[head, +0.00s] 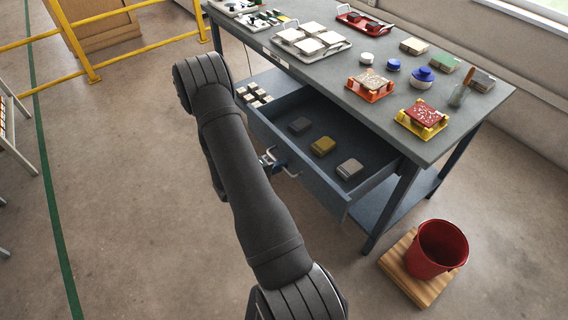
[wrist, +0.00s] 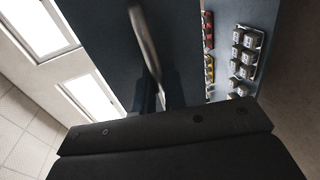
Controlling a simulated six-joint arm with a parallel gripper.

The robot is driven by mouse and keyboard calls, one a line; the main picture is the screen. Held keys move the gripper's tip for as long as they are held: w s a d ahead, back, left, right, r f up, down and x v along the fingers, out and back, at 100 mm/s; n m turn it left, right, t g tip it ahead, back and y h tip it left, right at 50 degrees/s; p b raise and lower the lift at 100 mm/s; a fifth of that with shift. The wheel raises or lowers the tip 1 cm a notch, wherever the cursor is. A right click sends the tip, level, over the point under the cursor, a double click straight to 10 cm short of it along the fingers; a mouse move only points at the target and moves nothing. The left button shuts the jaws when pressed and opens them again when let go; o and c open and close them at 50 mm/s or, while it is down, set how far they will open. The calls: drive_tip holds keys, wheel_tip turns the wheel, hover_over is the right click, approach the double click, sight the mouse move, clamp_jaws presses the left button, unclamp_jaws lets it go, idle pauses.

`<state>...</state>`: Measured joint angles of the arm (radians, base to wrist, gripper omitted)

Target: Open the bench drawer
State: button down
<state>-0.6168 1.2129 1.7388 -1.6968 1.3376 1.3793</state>
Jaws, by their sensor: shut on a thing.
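The bench drawer (head: 318,182) is pulled well out from under the grey bench top, so its inside shows in the head view. My gripper (head: 276,165) is at the drawer front, partly hidden by my arm, and is shut on the metal handle (head: 270,151). In the wrist view the handle (wrist: 146,42) runs as a blurred bar down to the fingers of my gripper (wrist: 158,98).
The bench top (head: 345,85) carries white tiles (head: 312,38), an orange stand (head: 370,85), a yellow stand (head: 424,117) and a blue pot (head: 422,77). A red bucket (head: 436,249) stands on a wooden board (head: 405,279) at right.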

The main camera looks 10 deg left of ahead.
drive_tip(key=shift+a, duration=0.1)
drive_tip(key=c, duration=1.6)
unclamp_jaws()
drive_tip(key=shift+c, duration=0.2)
drive_tip(key=v, duration=1.7)
drive_tip(key=shift+s+a, duration=0.1)
drive_tip(key=shift+s, duration=0.05)
drive_tip(key=x, duration=1.7)
drive_tip(key=shift+w+d, duration=0.2)
drive_tip(key=v, duration=1.7)
drive_tip(key=shift+a, duration=0.2)
drive_tip(key=shift+s, duration=0.1)
